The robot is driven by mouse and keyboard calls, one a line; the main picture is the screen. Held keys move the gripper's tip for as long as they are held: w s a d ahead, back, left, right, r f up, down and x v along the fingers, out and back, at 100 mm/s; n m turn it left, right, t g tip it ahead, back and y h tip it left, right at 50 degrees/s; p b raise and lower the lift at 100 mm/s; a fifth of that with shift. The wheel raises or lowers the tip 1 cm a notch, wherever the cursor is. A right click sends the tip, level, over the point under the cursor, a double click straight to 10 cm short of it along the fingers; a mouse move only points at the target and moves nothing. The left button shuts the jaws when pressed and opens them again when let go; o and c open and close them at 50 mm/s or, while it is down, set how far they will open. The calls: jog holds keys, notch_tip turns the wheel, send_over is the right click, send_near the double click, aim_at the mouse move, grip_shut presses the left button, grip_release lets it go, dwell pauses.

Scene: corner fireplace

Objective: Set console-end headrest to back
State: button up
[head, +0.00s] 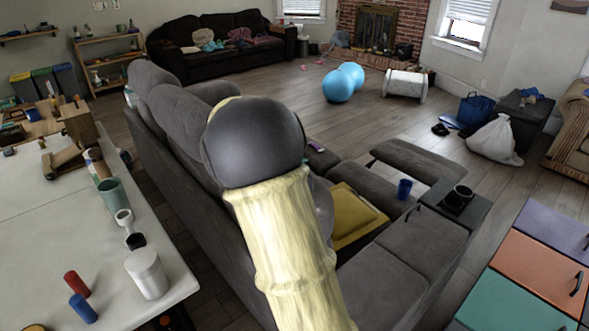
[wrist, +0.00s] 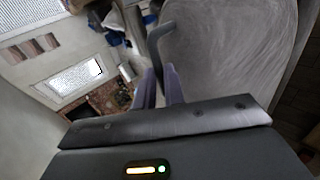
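The grey sectional sofa (head: 388,288) stands in the middle of the head view. Its console (head: 470,206) with dark cups is at the near right end. My cream and dark arm crosses in front of the sofa back and hides the console-end headrest there. My gripper is also hidden in the head view. In the wrist view, the purple fingers of my gripper (wrist: 161,84) are close together. A dark bent bar (wrist: 156,48) runs down between them, and they appear shut on it. The bar stands beside a broad grey padded surface (wrist: 235,50), probably the headrest.
A white table (head: 60,230) with tools, cups and cans is on the left. Coloured drawers (head: 550,262) are at the lower right. Blue balls (head: 340,86) and a white bag (head: 496,139) lie on the open wooden floor beyond the sofa.

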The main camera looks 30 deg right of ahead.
jog(key=o, duration=0.4)
jog(key=shift+a+f, duration=0.4)
jog(key=shift+a, duration=0.15)
jog(key=shift+o, duration=0.2)
jog(key=shift+d+r, duration=0.15)
jog(key=v, duration=1.7)
jog(key=shift+r, duration=0.2)
jog(key=s+a+f+m+y+p, duration=0.1)
jog(key=s+a+f+y+p, duration=0.2)
jog(key=s+f+y+p, duration=0.2)
jog(key=s+a+f+m+y+p, duration=0.1)
jog(key=s+a+f+y+p, duration=0.2)
jog(key=s, duration=0.9)
notch_tip(320, 180, down, 2)
jog(key=y+p, duration=0.2)
jog(key=p, duration=0.1)
jog(key=shift+s+a+t, duration=0.15)
jog(key=shift+t, duration=0.15)
